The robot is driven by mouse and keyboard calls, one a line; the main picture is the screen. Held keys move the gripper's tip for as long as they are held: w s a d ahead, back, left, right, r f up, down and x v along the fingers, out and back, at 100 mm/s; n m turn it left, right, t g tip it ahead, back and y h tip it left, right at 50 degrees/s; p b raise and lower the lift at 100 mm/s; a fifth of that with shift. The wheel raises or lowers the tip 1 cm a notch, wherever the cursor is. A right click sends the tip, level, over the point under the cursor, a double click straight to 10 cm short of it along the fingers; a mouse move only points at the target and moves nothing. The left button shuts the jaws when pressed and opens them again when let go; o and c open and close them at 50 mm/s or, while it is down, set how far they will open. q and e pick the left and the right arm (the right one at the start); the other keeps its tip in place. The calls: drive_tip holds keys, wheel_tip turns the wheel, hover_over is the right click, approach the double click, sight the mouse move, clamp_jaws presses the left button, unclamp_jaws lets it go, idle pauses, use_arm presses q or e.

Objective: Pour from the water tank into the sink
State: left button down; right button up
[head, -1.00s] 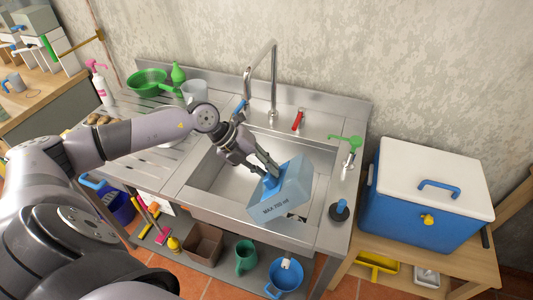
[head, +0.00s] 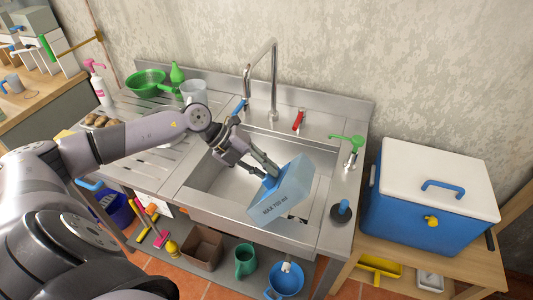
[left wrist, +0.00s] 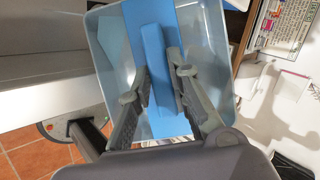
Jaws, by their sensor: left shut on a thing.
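The water tank (head: 286,190) is a translucent pale blue box marked "MAX 700 ml". It is held tilted over the front right part of the steel sink (head: 222,178). My left gripper (head: 273,174) is shut on the tank's blue handle. In the left wrist view the two fingers of my left gripper (left wrist: 158,92) lie on either side of the blue handle (left wrist: 150,50), with the tank's clear walls (left wrist: 215,50) around it. I see no water stream. My right gripper is not in view.
A tall faucet (head: 273,85) stands behind the basin, with a red lever (head: 298,121) and a green tap (head: 350,145) to its right. A blue cooler (head: 425,200) stands right of the sink. A green colander (head: 147,83) sits on the drainboard (head: 140,120).

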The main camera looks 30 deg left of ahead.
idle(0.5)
use_arm(q)
drive_tip(key=shift+a+b, duration=0.1)
drive_tip(key=shift+b, duration=0.3)
drive_tip(key=shift+a+h+b, duration=0.2)
drive_tip(key=shift+h+b, duration=0.5)
drive_tip(key=shift+r, duration=0.1)
drive_tip(key=shift+a+f+n+h+b, duration=0.35)
drive_tip(key=shift+f+h+b, duration=0.45)
drive_tip(key=shift+b, duration=0.75)
drive_tip(key=shift+r, duration=0.1)
